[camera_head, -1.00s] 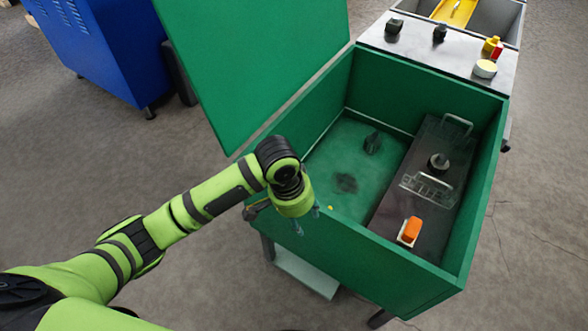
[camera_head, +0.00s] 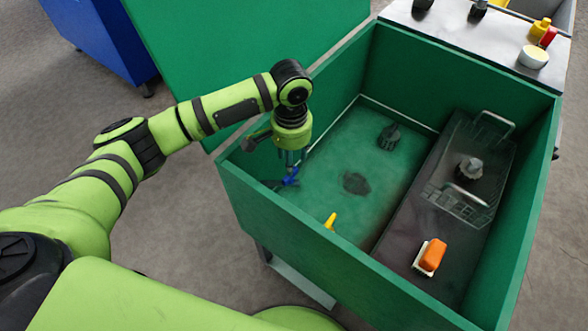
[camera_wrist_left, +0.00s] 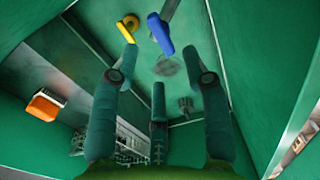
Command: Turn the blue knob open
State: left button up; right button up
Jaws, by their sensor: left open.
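The blue knob (camera_head: 290,177) is a small blue handle at the left inside of the green bin (camera_head: 240,192). In the left wrist view the blue knob (camera_wrist_left: 160,33) lies at the top, on the end of a grey pipe. My left gripper (camera_head: 291,160) is over the left part of the bin, just above the knob in the picture. In the left wrist view its fingers (camera_wrist_left: 160,66) are spread, with nothing held between them. The knob shows past the fingertips, between the two upper fingers; contact cannot be told. My right gripper is not in view.
A yellow handle (camera_head: 330,221) is near the blue knob, at the bin's front wall. An orange switch (camera_head: 433,255) sits on the dark panel (camera_head: 400,240) at right. The raised green lid (camera_head: 215,60) stands behind my arm. The bin's middle floor is open.

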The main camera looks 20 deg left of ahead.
pick_arm(q)
jog(key=f, duration=0.5)
jog(key=shift+s, duration=0.25)
jog(key=shift+f, duration=0.3)
jog(key=shift+w+f, duration=0.1)
jog(key=shift+f, duration=0.1)
grip_shut()
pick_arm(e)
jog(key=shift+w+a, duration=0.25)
